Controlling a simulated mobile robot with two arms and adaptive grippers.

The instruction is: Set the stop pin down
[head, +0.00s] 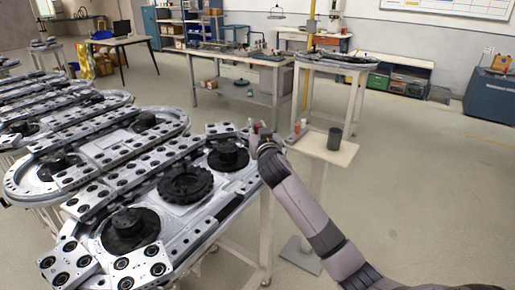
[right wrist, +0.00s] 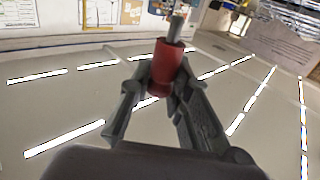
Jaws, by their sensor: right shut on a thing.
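My right gripper (head: 258,136) is at the right end of the ring track (head: 212,190), between the track and a small side table (head: 335,152). In the right wrist view its two fingers (right wrist: 164,82) are shut on the stop pin (right wrist: 166,62), a red cylinder with a thinner grey metal shaft. The pin points away from the palm, clear of any surface in that view. In the head view the pin is too small and covered by the gripper to make out well. My left gripper is not in view.
Black round fixtures (head: 185,186) sit on the track. Workbenches (head: 240,58) stand behind, and open floor lies at right.

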